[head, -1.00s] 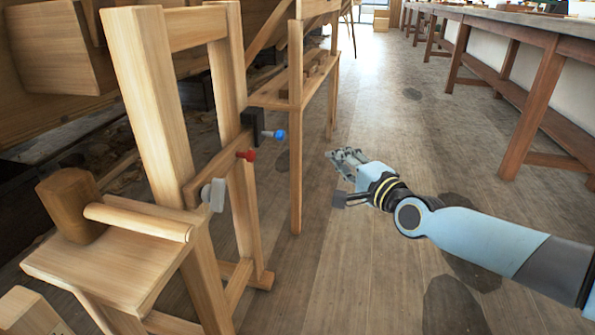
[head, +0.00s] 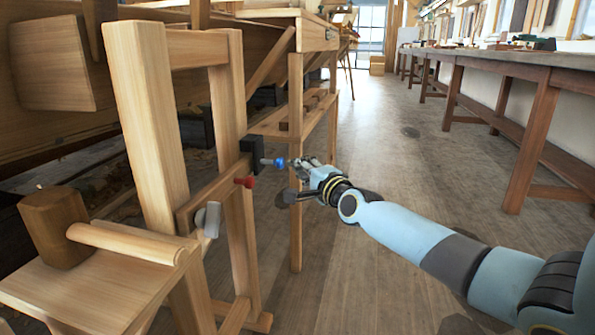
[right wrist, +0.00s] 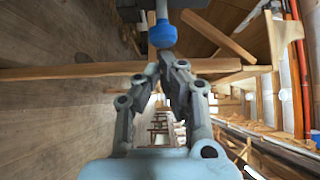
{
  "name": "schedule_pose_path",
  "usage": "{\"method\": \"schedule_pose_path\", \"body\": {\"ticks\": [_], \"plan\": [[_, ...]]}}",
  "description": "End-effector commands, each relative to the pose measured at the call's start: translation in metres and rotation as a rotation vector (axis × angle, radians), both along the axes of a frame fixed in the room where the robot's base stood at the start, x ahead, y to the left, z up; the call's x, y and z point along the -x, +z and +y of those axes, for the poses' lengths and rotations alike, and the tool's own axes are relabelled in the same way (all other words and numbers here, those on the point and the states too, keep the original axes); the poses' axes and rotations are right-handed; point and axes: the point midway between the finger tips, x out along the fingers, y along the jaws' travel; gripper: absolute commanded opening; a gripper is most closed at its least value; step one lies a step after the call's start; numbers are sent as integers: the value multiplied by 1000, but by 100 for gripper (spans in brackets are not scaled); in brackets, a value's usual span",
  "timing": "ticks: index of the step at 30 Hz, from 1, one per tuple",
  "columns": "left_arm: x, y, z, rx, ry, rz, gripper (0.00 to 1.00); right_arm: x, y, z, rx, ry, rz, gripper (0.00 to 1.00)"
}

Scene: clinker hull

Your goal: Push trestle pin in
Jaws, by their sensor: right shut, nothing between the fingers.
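A wooden trestle (head: 232,110) stands at the left with a crossbar. A black block (head: 262,152) on it carries a metal pin with a blue knob (head: 280,163), its shaft showing between block and knob. A pin with a red head (head: 246,182) sticks out lower on the crossbar. My right gripper (head: 297,163) is shut and empty, its tips close beside the blue knob. In the right wrist view the blue knob (right wrist: 162,34) is just beyond the closed fingertips (right wrist: 168,58); I cannot tell whether they touch. My left gripper is out of view.
A wooden mallet (head: 55,225) lies on a stool-like top at the lower left, beside a grey lever (head: 208,218). A wooden post (head: 296,215) stands behind my right gripper. A long workbench (head: 510,65) lines the right; the floor between is open.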

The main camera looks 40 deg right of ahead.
Motion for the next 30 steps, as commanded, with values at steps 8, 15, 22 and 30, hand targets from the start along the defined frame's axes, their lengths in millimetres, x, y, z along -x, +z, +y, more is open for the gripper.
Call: {"method": "schedule_pose_path", "body": {"ticks": [8, 15, 22, 30], "plan": [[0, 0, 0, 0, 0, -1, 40, -4, -1, 4, 1, 0, 1, 0], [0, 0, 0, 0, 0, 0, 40, -8, -1, 7, -1, 0, 1, 0], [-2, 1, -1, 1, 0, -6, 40, -27, -1, 23, 0, 0, 0, 0], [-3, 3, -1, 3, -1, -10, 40, -26, 0, 23, 1, 0, 1, 0]]}}
